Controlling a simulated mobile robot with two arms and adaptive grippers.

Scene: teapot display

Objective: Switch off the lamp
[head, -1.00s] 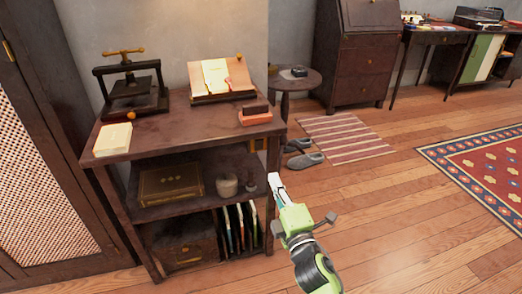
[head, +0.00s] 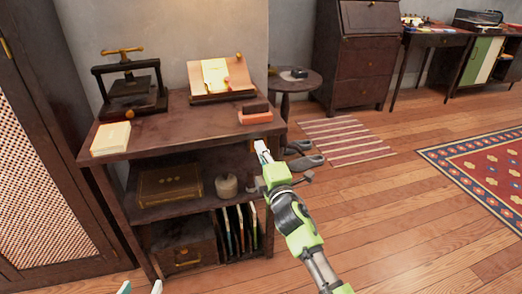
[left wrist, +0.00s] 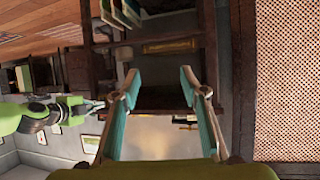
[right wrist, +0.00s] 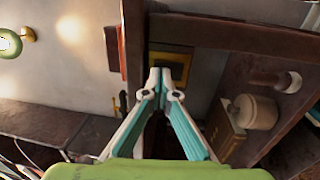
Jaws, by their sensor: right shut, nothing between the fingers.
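A green lamp with a brass mount (right wrist: 10,42) shows at the upper left of the right wrist view; it is outside the head view. A small brass plate (right wrist: 172,66), perhaps a switch, is set in the end of the dark shelf table. My right gripper (head: 261,147) is shut and empty, its tips in front of the plate; it also shows in the right wrist view (right wrist: 161,76). Whether they touch is unclear. My left gripper (left wrist: 159,77) is open and empty, facing the shelf; its tips show at the head view's bottom edge (head: 141,287).
The shelf table (head: 180,133) holds a press (head: 131,88), a book stand (head: 219,78), a cream book (head: 111,138) and a reddish block (head: 254,116). A round side table (head: 299,83) stands behind. Slippers (head: 304,162) lie on the floor.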

